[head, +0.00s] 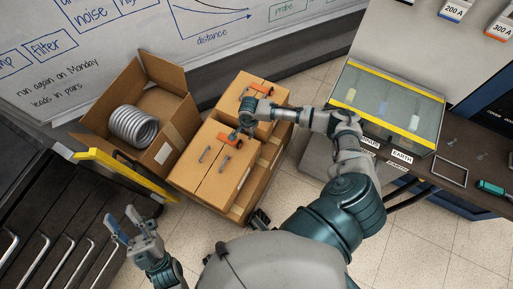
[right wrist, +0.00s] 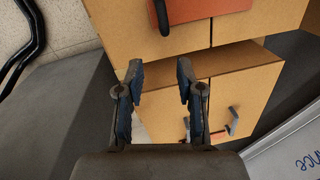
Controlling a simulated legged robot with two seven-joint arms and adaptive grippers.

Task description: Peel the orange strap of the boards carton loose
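Two closed tan cartons stand side by side, a nearer one (head: 212,178) and a farther one (head: 273,98). Each has an orange strap across its top seam, the nearer strap (head: 231,140) and the farther strap (head: 261,87). I cannot read which is the boards carton. My right gripper (head: 240,127) is above the nearer carton, close to its strap. In the right wrist view its fingers (right wrist: 159,72) are apart and empty, with an orange strap (right wrist: 208,10) beyond them and another strap (right wrist: 218,136) lower down. My left gripper (head: 125,226) is open and empty at lower left, away from the cartons.
An open carton (head: 172,77) with a grey coil (head: 133,127) stands to the left, beside a yellow bar (head: 125,172). A glass-topped case (head: 388,105) is at right, on a bench with a screwdriver (head: 492,187). Dark drawers (head: 50,225) fill the lower left.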

